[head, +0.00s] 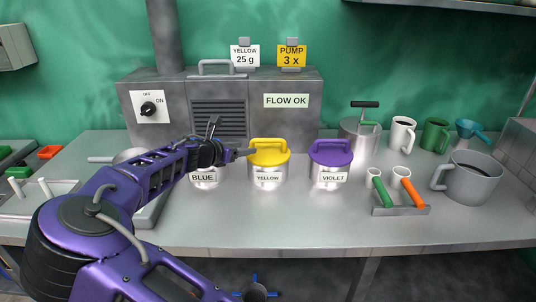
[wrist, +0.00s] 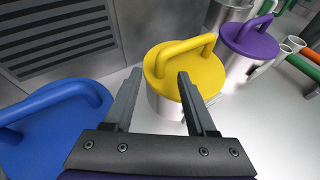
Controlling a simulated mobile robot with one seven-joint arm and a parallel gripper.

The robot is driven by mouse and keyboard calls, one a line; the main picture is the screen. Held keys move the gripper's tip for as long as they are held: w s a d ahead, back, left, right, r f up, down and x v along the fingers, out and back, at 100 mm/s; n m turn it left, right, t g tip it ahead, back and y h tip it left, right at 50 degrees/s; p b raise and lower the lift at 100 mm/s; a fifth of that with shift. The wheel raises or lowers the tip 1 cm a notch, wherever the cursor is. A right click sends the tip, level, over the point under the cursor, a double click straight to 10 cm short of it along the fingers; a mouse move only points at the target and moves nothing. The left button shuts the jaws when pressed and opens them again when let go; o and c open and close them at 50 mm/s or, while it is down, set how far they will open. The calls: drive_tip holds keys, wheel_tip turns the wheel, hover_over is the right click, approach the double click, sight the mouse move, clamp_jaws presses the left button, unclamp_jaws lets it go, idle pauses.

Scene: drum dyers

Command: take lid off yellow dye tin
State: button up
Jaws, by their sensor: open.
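The yellow dye tin (head: 268,177) stands on the steel bench between the blue and violet tins, a "YELLOW" label on its front. Its yellow lid (head: 268,156) with an arched handle is on it; the lid also shows in the wrist view (wrist: 188,74). My gripper (head: 243,151) is just left of the yellow lid in the head view. In the wrist view my gripper (wrist: 156,82) is open, its fingers apart with nothing gripped. The right finger overlaps the yellow lid's front in that view; I cannot tell whether it touches.
The blue tin (head: 203,178) is just left, partly hidden by my arm; its blue lid (wrist: 50,135) shows in the wrist view. The violet tin (head: 331,170) stands to the right. A grey machine (head: 220,90) is behind. The bench front is clear.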

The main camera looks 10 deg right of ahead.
sight(251, 144)
drive_tip(key=x, duration=0.2)
drive_tip(key=r+x, duration=0.1)
drive_tip(key=x, duration=0.2)
drive_tip(key=shift+w+d, duration=0.1)
drive_tip(key=shift+d, duration=0.15)
clamp_jaws()
